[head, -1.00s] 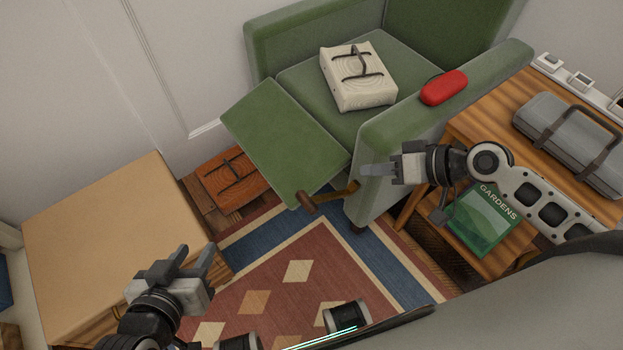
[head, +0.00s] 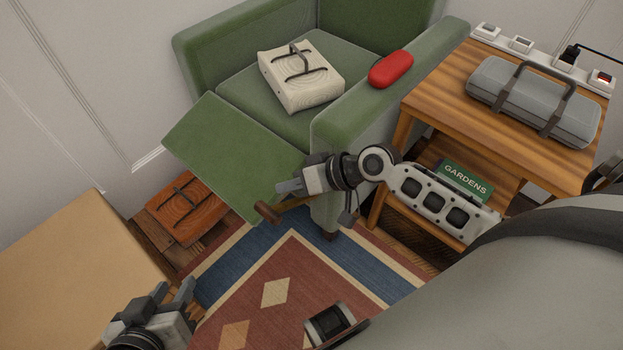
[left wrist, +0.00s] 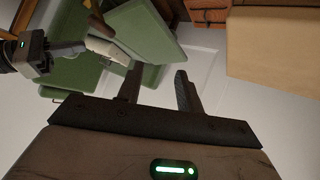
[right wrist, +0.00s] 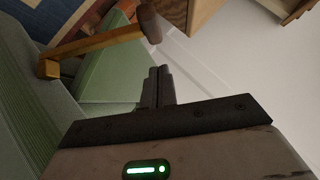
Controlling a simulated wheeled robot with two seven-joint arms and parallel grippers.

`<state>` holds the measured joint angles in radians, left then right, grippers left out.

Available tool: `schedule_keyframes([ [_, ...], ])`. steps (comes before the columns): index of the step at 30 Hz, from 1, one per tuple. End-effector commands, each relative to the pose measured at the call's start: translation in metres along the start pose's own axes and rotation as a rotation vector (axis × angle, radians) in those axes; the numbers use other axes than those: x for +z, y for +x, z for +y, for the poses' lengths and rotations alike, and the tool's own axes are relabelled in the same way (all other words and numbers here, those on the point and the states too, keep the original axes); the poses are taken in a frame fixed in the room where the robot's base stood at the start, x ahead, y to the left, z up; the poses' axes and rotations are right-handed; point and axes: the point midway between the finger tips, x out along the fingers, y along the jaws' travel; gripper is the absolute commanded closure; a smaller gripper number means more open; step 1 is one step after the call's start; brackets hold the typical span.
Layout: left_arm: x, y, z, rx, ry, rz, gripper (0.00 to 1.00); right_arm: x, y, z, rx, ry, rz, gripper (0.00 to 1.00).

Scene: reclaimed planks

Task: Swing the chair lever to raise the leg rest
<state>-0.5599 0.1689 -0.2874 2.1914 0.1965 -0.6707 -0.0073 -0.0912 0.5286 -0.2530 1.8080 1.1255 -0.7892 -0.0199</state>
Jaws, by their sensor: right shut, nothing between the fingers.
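The green armchair (head: 385,115) has its leg rest (head: 235,155) sticking out in front as a sloping panel. The wooden lever (head: 268,211) with a dark knob is low by the front of the chair's near side. It also shows in the right wrist view (right wrist: 95,45). My right gripper (head: 285,187) is shut and empty, just above the lever in the head view; the right wrist view shows its fingers apart from the lever. My left gripper (head: 173,294) is open and empty at the lower left, away from the chair. Its spread fingers show in the left wrist view (left wrist: 158,88).
A cream case (head: 300,80) lies on the seat and a red case (head: 391,69) on the armrest. A wooden side table (head: 440,85) with a grey case (head: 530,100) stands right. An orange-brown case (head: 182,212) lies left of the leg rest. A tan table (head: 70,265) is lower left.

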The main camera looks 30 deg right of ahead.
Motion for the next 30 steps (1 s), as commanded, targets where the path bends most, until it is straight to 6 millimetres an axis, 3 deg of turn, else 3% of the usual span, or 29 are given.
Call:
schedule_keyframes([
  [1, 0.001, 0.001, 0.000, 0.003, 0.002, 0.011, 0.64, 0.000, 0.012, 0.000, -0.004, 0.002, 0.002, 1.00],
  [7, -0.005, 0.000, 0.004, 0.012, 0.004, 0.050, 0.64, 0.022, 0.029, 0.001, 0.000, 0.001, 0.000, 1.00],
  [23, -0.006, -0.002, 0.005, 0.016, 0.009, 0.061, 0.64, 0.030, 0.035, 0.000, 0.001, 0.001, 0.000, 1.00],
  [30, -0.007, -0.001, 0.004, 0.018, 0.013, 0.075, 0.64, 0.048, 0.053, -0.002, -0.002, 0.001, -0.002, 1.00],
])
